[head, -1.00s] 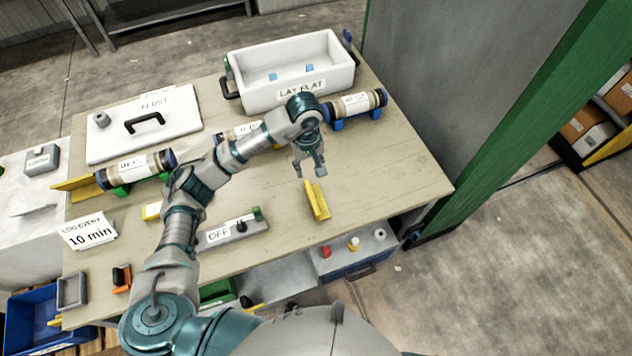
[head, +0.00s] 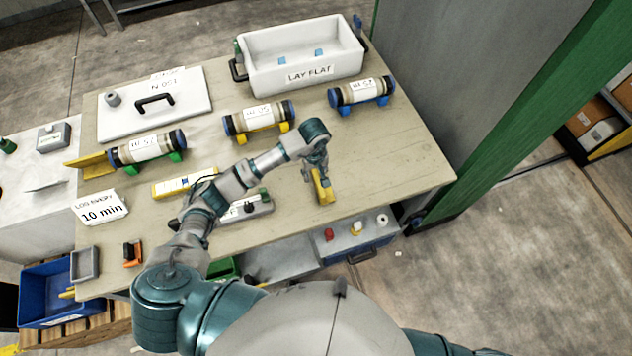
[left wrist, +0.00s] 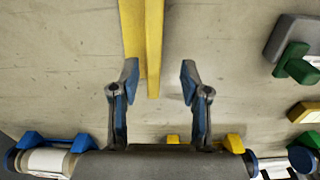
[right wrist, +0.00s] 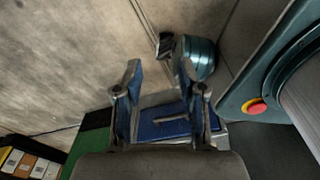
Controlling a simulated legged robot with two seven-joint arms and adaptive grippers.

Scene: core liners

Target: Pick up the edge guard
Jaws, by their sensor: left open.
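The yellow edge guard (head: 324,193), a long angled strip, lies on the table near its front edge. In the left wrist view the edge guard (left wrist: 154,40) runs between the fingertips from the top of the picture. My left gripper (head: 317,178) is over the guard with its fingers open (left wrist: 158,78), one on each side and apart from it. In the head view the gripper hides part of the guard. My right gripper (right wrist: 159,70) is open and empty, away from the tabletop.
A second yellow angled strip (head: 90,160) lies at the table's left. Core tubes on coloured cradles (head: 258,117), a grey box with a green part (head: 246,206) and a white "LAY FLAT" tub (head: 310,75) surround the workspace. The table right of the guard (head: 400,165) is clear.

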